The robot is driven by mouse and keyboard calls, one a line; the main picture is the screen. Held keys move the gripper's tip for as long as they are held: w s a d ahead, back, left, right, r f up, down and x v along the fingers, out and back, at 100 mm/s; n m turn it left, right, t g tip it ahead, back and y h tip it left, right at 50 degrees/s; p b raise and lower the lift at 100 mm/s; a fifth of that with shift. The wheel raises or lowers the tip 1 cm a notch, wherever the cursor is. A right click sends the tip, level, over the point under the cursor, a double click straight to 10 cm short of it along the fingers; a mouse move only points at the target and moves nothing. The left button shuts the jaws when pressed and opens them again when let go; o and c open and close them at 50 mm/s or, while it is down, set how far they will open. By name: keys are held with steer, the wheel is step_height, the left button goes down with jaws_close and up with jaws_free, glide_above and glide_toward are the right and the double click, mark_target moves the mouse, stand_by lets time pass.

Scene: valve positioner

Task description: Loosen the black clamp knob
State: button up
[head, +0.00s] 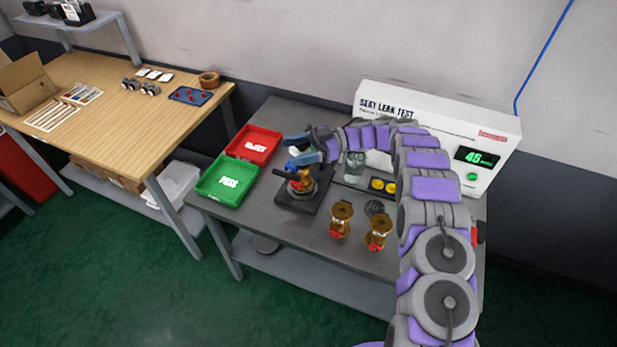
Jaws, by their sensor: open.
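The clamp fixture stands on a dark base plate (287,199) on the grey bench, in front of my gripper. A brass-coloured valve part (301,186) sits in it. A black bar-like piece (284,174) sticks out to the left at its top and looks like the black clamp knob, though it is small and partly hidden. My gripper (292,151), with blue fingers, is open just above the fixture. Its fingers point left and down. I cannot tell whether they touch the knob.
A green PASS tray (228,181) and a red tray (254,144) lie to the left. A glass of water (354,167) and the white leak tester (437,128) stand behind. A wooden table (113,102) is further left.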

steer(key=s+d+r+p, duration=0.1)
steer(key=s+d, duration=0.3)
steer(key=s, duration=0.7)
stand_by(0.3)
